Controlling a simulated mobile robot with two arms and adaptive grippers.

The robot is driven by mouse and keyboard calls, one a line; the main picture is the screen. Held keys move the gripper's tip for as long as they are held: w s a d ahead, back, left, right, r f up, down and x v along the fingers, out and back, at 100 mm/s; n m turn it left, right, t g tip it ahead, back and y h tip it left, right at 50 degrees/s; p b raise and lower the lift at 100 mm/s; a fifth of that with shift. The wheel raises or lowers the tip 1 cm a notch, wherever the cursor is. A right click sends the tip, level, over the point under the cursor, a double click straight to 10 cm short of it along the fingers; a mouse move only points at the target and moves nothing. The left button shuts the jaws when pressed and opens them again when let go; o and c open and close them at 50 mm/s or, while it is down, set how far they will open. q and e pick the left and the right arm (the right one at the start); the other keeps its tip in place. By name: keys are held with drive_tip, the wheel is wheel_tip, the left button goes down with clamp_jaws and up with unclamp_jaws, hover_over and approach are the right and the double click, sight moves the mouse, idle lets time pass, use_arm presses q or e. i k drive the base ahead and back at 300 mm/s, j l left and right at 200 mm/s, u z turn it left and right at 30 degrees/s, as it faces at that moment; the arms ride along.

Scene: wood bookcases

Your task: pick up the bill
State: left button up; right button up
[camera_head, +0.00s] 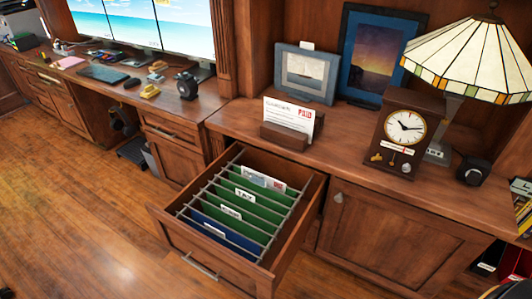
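A white bill (289,114) with a red "PAID" stamp stands upright in a small wooden holder (284,137) on the counter, behind the open drawer. Its lower edge is hidden by the holder. The drawer (215,263) is pulled out and holds green and blue hanging folders (238,208) with white labels, one reading "TAX". Another printed paper (263,180) sticks up at the back of the drawer. Only small dark shapes show at the lower left and lower right corners, perhaps parts of my arms. No gripper fingers can be made out, and nothing touches the bill.
A clock (402,132), a stained-glass lamp (478,62) and a small black box (473,172) stand right of the bill. Framed pictures (306,74) lean behind it. A desk with monitors (142,25) is at left. The open drawer juts over clear wooden floor (80,200).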

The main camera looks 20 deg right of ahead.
sight(298, 119)
drive_tip(key=i+l+z, duration=0.1)
drive_tip(key=i+l, duration=0.65)
drive_tip(key=i, duration=0.15)
